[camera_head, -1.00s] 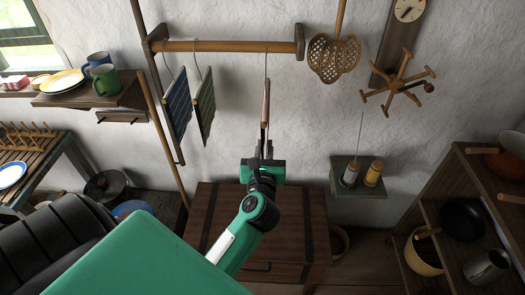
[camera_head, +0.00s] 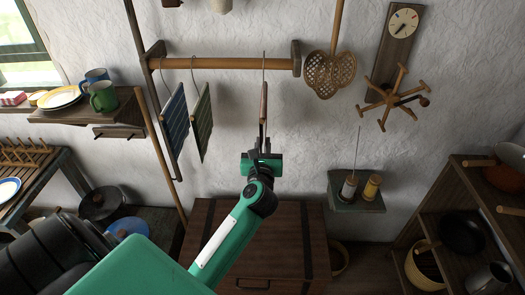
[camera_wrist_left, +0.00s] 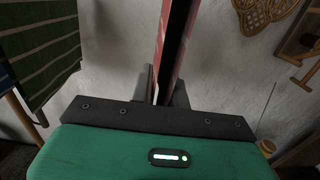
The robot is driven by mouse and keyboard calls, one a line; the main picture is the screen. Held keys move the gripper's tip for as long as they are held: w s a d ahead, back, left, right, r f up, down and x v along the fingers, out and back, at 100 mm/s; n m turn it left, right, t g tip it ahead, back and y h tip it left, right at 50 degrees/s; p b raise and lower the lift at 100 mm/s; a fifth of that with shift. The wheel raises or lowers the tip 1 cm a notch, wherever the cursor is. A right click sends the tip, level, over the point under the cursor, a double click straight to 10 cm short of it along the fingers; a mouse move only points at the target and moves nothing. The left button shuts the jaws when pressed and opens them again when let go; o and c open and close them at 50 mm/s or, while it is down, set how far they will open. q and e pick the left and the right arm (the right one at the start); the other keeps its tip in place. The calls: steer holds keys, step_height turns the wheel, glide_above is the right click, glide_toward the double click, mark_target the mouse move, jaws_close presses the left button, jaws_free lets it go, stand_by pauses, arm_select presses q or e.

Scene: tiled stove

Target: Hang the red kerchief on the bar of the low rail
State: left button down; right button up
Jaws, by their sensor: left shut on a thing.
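The red kerchief (camera_head: 264,103) shows almost edge-on in the head view, as a narrow strip below a thin wire hook. My left gripper (camera_head: 263,152) is shut on its lower end and holds it upright. In the left wrist view, the dark red kerchief (camera_wrist_left: 177,40) rises from between the two grey fingers (camera_wrist_left: 165,92). The wooden bar (camera_head: 220,63) of the low rail runs across the wall. The hook crosses in front of the bar in the picture, its top a little above it. I cannot tell whether it rests on the bar. My right gripper is not in view.
A blue cloth (camera_head: 175,125) and a green cloth (camera_head: 202,122) hang from the bar to the left. A woven beater (camera_head: 331,76) hangs just right of the rail. A wooden chest (camera_head: 290,235) stands below. The bar between the green cloth and kerchief is free.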

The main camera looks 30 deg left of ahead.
arm_select(q)
steer(key=shift+x, duration=1.45)
steer(key=shift+b+x, duration=0.6)
steer(key=shift+x, duration=0.75)
steer(key=shift+w+a+f, duration=0.1)
steer(key=shift+f, duration=0.3)
steer(key=shift+f+b, duration=0.65)
steer(key=shift+b, duration=0.05)
steer(key=shift+f+b, duration=0.35)
steer(key=shift+f, duration=0.2)
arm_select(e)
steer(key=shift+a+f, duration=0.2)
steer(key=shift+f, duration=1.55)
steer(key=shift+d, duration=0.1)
arm_select(q)
steer(key=c, duration=1.3)
jaws_free()
